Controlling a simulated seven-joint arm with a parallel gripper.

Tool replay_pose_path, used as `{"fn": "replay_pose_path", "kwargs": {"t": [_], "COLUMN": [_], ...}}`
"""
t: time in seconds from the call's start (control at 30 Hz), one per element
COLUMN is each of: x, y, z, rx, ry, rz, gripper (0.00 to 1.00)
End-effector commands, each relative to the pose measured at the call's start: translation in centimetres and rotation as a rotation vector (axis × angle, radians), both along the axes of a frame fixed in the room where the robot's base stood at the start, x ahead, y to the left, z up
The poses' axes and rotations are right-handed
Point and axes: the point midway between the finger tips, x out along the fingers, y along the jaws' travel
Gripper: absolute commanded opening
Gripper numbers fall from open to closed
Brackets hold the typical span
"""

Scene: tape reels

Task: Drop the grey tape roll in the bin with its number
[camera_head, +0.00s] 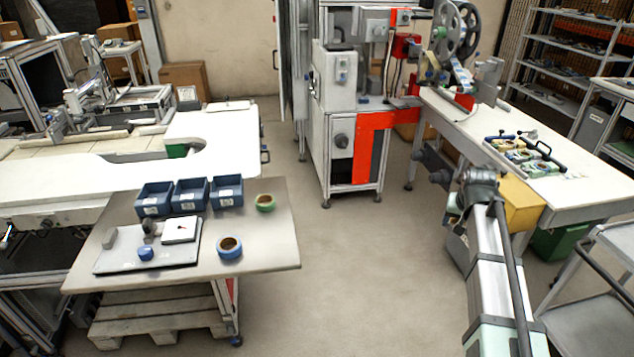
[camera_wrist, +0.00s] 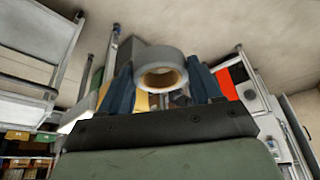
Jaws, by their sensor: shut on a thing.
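The grey tape roll (camera_wrist: 160,57) is between the two blue fingers of my gripper (camera_wrist: 163,75) in the wrist view. The fingers are shut on it and its brown core faces the camera. I cannot make out the roll in the head view, where my arm is at the right, away from the bins. Three blue bins stand in a row at the back of the left table: a left bin (camera_head: 154,210), a middle bin (camera_head: 190,206) and a right bin (camera_head: 227,202). Each has a white front label, too small to read. No number shows on the roll.
On the same table (camera_head: 268,256) lie a blue tape roll (camera_head: 229,254) and a green tape roll (camera_head: 265,208). A dark board (camera_head: 125,263) carries a white device (camera_head: 181,229) and a small blue item (camera_head: 146,254). Open floor (camera_head: 365,260) lies between my arm and the table.

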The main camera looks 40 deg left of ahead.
Motion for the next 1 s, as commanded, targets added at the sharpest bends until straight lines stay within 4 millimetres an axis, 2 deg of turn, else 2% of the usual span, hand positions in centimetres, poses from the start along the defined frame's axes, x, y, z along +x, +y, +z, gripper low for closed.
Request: {"fn": "replay_pose_path", "kwargs": {"t": [0.03, 0.27, 0.47, 0.77, 1.0], "x": [0.2, -1.0, -2.9, -7.1, -11.6], "y": [2.3, 11.1, 18.6, 29.4, 37.5], "z": [0.6, 2.8, 4.9, 8.1, 10.7], "rx": [0.000, -0.001, -0.001, -0.002, -0.001], "ry": [-0.001, 0.000, 0.000, -0.001, -0.002], "rz": [0.019, 0.090, 0.149, 0.237, 0.302], "gripper": [0.30, 0.30, 0.30, 0.30, 0.30]}}
